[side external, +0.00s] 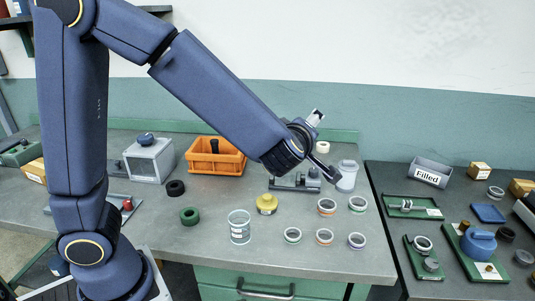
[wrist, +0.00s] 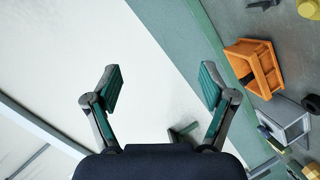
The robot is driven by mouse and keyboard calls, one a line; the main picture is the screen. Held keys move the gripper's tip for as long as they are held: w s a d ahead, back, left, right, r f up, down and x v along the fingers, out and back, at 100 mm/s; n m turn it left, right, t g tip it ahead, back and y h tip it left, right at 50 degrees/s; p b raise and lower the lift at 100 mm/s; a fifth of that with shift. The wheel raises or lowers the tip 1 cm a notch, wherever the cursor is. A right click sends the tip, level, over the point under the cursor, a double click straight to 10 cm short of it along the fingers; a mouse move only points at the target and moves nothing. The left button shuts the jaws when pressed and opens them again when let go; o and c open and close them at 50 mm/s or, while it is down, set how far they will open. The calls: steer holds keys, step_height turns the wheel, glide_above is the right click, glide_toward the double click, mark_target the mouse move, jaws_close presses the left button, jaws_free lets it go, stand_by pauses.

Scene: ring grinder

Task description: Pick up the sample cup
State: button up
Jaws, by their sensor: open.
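A clear cup with a white label (side external: 240,227) stands upright near the front middle of the bench; it may be the sample cup, but I cannot read its label. A pale lidded jar (side external: 347,175) stands at the bench's right side. My gripper (side external: 326,146) is above the back right of the bench, up and right of the clear cup and apart from it. In the wrist view my gripper (wrist: 162,84) is open and empty, its two green pads wide apart, facing the wall. Neither cup nor jar shows clearly in the wrist view.
Several small ringed dishes (side external: 325,237) lie at the front right, with a yellow pot (side external: 267,204) beside the clear cup. A green ring (side external: 189,216) lies left. An orange crate (side external: 215,170) and grey box (side external: 150,160) stand behind. A side table (side external: 440,215) holds green trays.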

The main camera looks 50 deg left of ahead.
steer(key=s+d+f+m+g+y, duration=0.1)
steer(key=s+d+f+g+y, duration=0.25)
steer(key=s+f, duration=0.55)
steer(key=s+d+f+m+g+y, duration=0.15)
steer(key=s+f+y, duration=0.25)
steer(key=s+f, duration=0.55)
steer(key=m+t, duration=0.1)
steer(key=m, duration=0.3)
glide_toward(241, 232)
steer(key=x, duration=1.2)
steer(key=shift+w+a, duration=0.15)
steer(key=shift+a, duration=0.15)
steer(key=shift+c, duration=0.4)
steer(key=c, duration=1.1)
steer(key=shift+r, duration=0.1)
